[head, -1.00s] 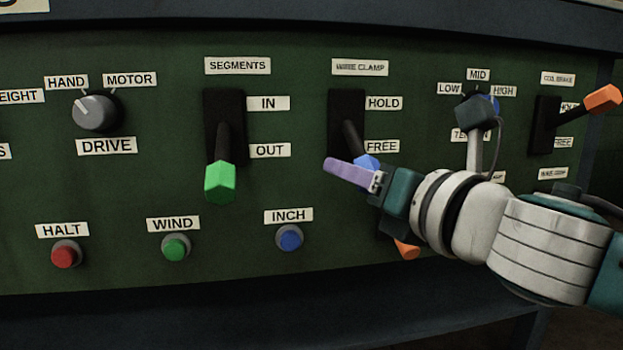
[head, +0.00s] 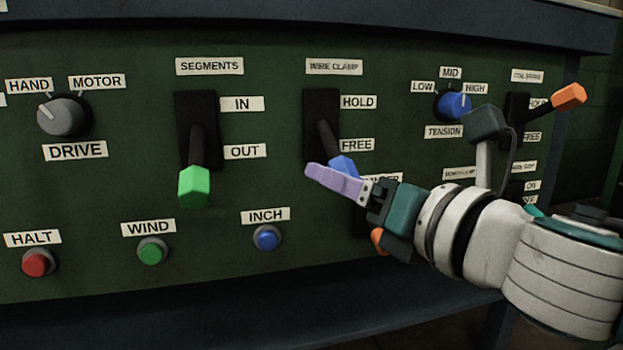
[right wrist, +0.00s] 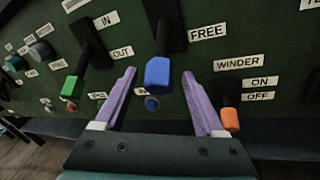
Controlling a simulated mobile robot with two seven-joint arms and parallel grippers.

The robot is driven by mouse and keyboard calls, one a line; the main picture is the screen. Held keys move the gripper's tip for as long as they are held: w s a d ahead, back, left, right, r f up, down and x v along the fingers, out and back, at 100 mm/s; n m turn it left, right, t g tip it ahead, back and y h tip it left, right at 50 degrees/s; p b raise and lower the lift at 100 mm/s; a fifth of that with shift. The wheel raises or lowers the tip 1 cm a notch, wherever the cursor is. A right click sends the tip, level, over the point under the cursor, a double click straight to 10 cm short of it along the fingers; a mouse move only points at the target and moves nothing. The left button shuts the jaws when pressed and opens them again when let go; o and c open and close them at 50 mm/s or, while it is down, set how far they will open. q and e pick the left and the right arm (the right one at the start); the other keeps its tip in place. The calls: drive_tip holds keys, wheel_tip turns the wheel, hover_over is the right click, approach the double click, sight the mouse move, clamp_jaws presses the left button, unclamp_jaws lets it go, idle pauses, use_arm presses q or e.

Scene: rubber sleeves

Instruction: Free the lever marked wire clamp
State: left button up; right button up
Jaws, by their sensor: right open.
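The wire clamp lever has a blue handle (head: 342,166) on a dark stem in a black slot plate (head: 321,112). It points down, beside the FREE label (head: 357,145). In the right wrist view, the blue handle (right wrist: 158,74) shows between the two purple fingers. My right gripper (head: 316,172) is open at the handle, with one purple finger in front of its lower part in the head view. In the right wrist view, gaps show on both sides of the handle. My left gripper is not in view.
The green segments lever (head: 194,185) hangs down to the left. A blue tension knob (head: 453,105) and an orange-tipped lever (head: 569,96) are to the right. An orange winder handle (right wrist: 229,119) sits below right of the clamp. The blue INCH button (head: 267,237) is lower left.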

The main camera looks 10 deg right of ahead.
drive_tip(key=p+v, duration=0.1)
drive_tip(key=v, duration=0.5)
drive_tip(key=shift+s, duration=0.25)
drive_tip(key=s+d+r+m+g+h+p, duration=0.1)
drive_tip(key=s+d+r+m+h+p, duration=0.1)
drive_tip(key=r+m+p, duration=0.55)
drive_tip(key=s+d+r+m+g+h+p, duration=0.25)
drive_tip(key=r+m+p, duration=0.4)
drive_tip(key=p, duration=0.65)
drive_tip(key=s+d+r+m+g+h+p, duration=0.1)
drive_tip(key=s+r+m+h+p, duration=0.3)
drive_tip(key=r+p, duration=0.6)
drive_tip(key=s+a+r+m+g+y+p, duration=0.15)
drive_tip(key=s+r+m+g+p, duration=0.5)
drive_tip(key=r+p, duration=0.8)
drive_tip(key=s+a+r+m+g+y+p, duration=0.1)
drive_tip(key=s+r+m+g+y+p, duration=0.15)
drive_tip(key=s+r+m+p, duration=1.2)
drive_tip(key=w+r+n+p, duration=0.3)
drive_tip(key=r+p, duration=1.1)
drive_tip(key=p, duration=0.5)
drive_tip(key=w+r+n+p, duration=0.3)
drive_tip(key=r+p, duration=1.2)
drive_tip(key=p, duration=0.4)
drive_tip(key=shift+h+p, duration=0.3)
drive_tip(key=shift+h, duration=0.15)
